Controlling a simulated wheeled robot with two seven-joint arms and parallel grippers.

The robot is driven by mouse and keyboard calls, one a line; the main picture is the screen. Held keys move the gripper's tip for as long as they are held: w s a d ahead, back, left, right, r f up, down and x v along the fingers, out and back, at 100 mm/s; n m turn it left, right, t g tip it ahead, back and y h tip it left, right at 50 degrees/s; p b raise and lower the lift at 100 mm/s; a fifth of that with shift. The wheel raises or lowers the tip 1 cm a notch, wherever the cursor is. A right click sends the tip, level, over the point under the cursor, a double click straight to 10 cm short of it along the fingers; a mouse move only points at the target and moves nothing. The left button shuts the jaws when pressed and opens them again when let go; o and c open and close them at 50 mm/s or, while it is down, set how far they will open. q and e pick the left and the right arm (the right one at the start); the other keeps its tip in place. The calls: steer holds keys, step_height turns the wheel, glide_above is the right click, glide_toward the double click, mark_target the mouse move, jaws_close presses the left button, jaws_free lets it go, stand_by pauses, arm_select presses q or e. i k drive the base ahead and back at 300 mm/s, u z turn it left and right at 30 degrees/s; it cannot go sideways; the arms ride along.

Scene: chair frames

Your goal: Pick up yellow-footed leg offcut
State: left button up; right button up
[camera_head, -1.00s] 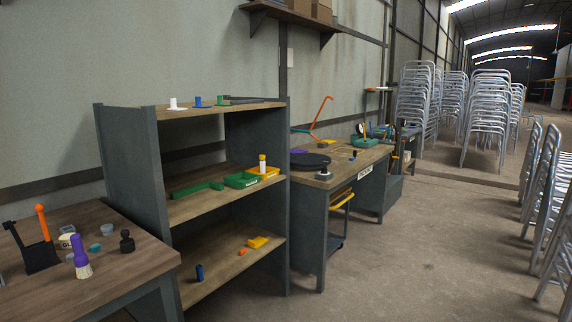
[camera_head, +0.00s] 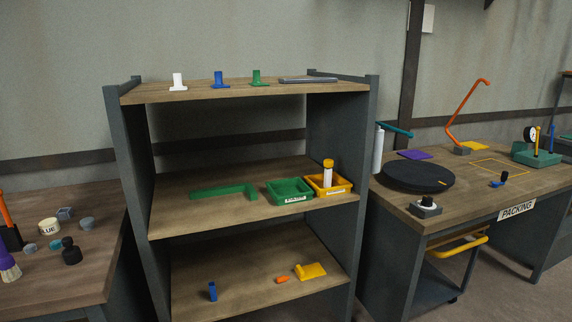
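A short white tube with a yellow end, which looks like the yellow-footed leg offcut (camera_head: 327,174), is on the middle shelf of the rack. It stands upright with its yellow end up, in or just behind the yellow tray (camera_head: 340,189); its lower end is hidden by the tray's front. Neither of my grippers is in view.
A green tray (camera_head: 289,198) and green L-shaped piece (camera_head: 222,189) share the middle shelf (camera_head: 180,218). Flanged pieces stand on top; a blue piece (camera_head: 212,291) and yellow block (camera_head: 310,271) lie below. Benches flank the rack, the right one bearing a black turntable (camera_head: 418,181).

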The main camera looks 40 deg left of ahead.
mark_target(328, 173)
steer(key=u, duration=1.05)
steer(key=i, duration=1.15)
steer(key=u, duration=0.95)
